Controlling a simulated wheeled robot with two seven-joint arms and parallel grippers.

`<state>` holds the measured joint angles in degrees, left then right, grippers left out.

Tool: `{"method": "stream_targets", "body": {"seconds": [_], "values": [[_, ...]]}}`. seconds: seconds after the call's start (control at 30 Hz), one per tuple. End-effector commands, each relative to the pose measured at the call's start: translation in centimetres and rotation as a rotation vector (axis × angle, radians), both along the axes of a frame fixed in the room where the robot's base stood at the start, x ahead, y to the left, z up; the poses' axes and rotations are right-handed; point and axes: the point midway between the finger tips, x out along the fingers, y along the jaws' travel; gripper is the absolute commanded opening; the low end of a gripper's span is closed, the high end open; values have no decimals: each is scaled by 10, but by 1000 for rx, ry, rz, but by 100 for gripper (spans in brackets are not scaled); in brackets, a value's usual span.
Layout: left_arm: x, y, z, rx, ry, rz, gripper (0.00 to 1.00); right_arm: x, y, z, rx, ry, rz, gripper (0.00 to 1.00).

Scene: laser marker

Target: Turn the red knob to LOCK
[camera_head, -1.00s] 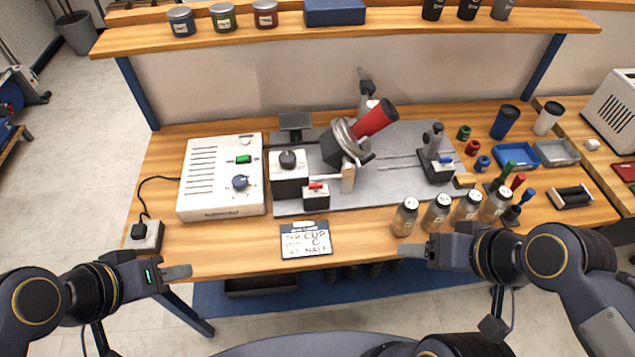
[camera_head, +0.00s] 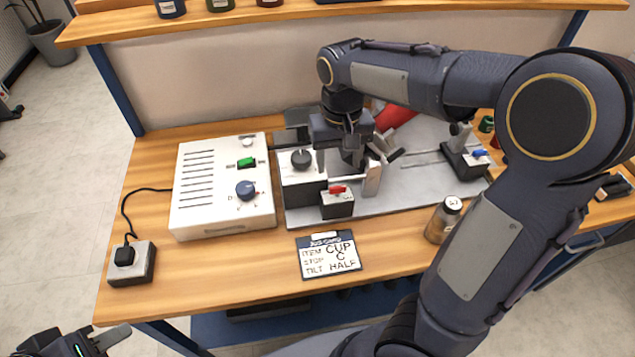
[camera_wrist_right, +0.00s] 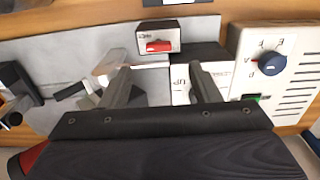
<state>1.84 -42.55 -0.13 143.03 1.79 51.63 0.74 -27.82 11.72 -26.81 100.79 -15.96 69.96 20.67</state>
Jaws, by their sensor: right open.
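The red knob (camera_head: 338,189) is a small bar lying roughly crosswise on top of a small white-and-black box (camera_head: 337,208) at the front edge of the grey plate. In the right wrist view the red knob (camera_wrist_right: 158,46) lies nearly level, with small lettering beside it too small to read surely. My right gripper (camera_head: 346,165) points down just behind the box; in its wrist view the two fingers (camera_wrist_right: 161,75) are apart with nothing between them, and the knob lies beyond the tips. My left gripper (camera_head: 108,341) is at the bottom left, clear of the table, its jaws unclear.
A white control box (camera_head: 222,205) with a green switch and blue dial stands left. A block with a dark round knob (camera_head: 300,158) is beside the right gripper. A card (camera_head: 328,262) lies in front. The red cup (camera_head: 397,122) in its clamp is partly hidden by my arm.

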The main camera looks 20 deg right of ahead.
Motion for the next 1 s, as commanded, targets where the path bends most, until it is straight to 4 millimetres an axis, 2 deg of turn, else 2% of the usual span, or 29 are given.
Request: {"method": "stream_targets", "body": {"seconds": [0.4, 0.6, 0.83, 1.0], "values": [[0, 0, -5, 0, 0, 0, 36, -1, 0, -61, 1, 4, 1, 56], [0, 0, -6, 0, 0, 0, 36, -1, 0, -73, 3, 1, -1, 56], [0, 0, -6, 0, 0, 0, 36, -1, 0, -73, 3, 0, 0, 56], [0, 0, -6, 0, 0, 0, 36, -1, 0, -73, 3, 0, 0, 34]]}}
